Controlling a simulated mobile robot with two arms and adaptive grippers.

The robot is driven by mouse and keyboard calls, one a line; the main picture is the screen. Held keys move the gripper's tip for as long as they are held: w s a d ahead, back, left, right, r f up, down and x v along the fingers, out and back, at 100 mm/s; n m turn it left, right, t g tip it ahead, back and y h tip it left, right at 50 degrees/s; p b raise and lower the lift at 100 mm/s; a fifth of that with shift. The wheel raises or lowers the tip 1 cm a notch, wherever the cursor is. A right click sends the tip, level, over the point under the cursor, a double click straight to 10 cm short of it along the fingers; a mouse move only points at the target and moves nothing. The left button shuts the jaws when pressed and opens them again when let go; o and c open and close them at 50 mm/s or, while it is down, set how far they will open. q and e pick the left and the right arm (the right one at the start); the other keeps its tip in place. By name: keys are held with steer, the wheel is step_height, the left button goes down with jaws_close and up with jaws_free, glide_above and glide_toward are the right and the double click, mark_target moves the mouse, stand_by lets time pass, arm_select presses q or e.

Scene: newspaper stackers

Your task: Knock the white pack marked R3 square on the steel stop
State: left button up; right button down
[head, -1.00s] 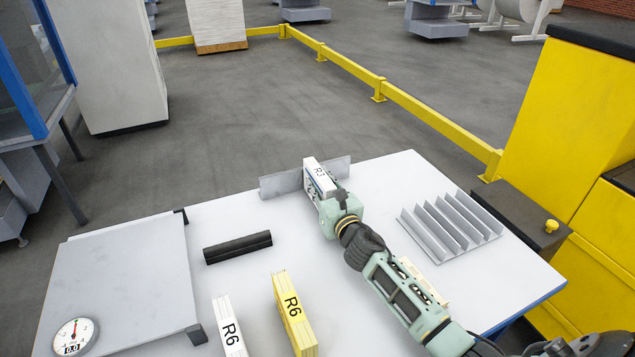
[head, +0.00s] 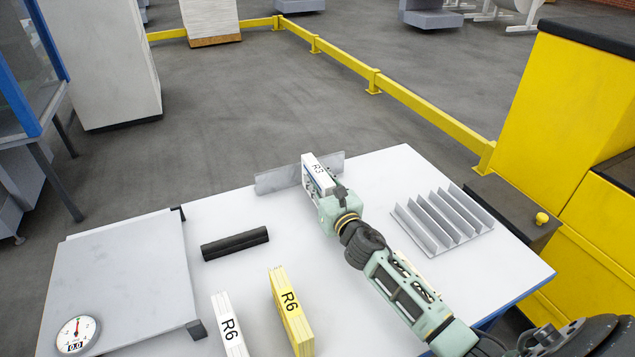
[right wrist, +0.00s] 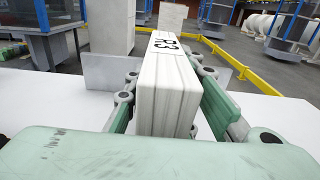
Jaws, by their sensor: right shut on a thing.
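The white pack marked R3 (head: 317,171) is upright at the far edge of the white table, its far end at the steel stop (head: 278,180). My right gripper (head: 328,192) is shut on the pack from the near side. I cannot tell whether the pack's far end touches the stop. My left gripper is not in view.
A white R6 pack (head: 229,325) and a yellow R6 pack (head: 290,312) stand at the near edge. A black bar (head: 235,244) lies left of centre. A scale with a dial (head: 76,334) and grey plate (head: 130,280) is at left, a finned metal rack (head: 440,222) at right.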

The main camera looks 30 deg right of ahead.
mark_target(317, 169)
steer(key=shift+r+p, duration=1.9)
steer(key=shift+r, duration=0.55)
steer(key=shift+f, duration=0.1)
